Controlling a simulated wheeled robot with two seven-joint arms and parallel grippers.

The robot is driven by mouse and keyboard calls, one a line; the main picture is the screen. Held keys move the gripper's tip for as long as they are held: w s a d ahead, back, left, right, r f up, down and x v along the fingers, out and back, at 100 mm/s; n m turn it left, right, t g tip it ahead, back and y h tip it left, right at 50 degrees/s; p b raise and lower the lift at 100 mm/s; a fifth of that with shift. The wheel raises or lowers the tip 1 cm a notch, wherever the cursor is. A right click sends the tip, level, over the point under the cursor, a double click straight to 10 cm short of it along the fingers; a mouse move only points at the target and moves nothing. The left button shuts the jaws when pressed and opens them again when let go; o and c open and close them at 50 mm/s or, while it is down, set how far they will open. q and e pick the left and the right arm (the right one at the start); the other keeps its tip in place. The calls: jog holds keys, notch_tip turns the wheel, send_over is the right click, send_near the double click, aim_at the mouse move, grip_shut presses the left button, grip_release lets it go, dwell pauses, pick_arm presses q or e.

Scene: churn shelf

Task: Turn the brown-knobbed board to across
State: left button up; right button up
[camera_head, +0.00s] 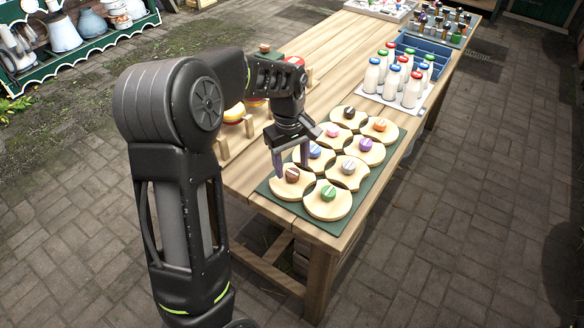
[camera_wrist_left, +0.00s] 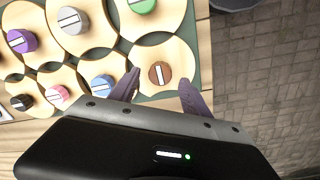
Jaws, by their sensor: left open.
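The brown-knobbed board (camera_head: 283,190) is a round pale wooden board at the near left corner of a green mat (camera_head: 353,223). Its brown knob (camera_head: 292,174) carries a white line. In the left wrist view the brown knob (camera_wrist_left: 159,74) shows its white line running nearly up and down the picture. My left gripper (camera_head: 292,168) is open above this board. In the left wrist view its fingertips (camera_wrist_left: 160,80) are on either side of the knob, apart from it. My right gripper is not in view.
Other round boards with green (camera_head: 328,193), grey (camera_head: 348,167), blue (camera_head: 315,151), purple (camera_head: 365,144) and other knobs sit close by on the mat. White bottles (camera_head: 411,90) stand farther back. A wooden rack (camera_head: 236,136) stands left of the mat, partly behind my arm.

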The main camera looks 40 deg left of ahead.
aim_at(291, 173)
pick_arm(q)
notch_tip(291, 173, up, 6)
jog(key=shift+s+f, duration=0.1)
dwell(0.6)
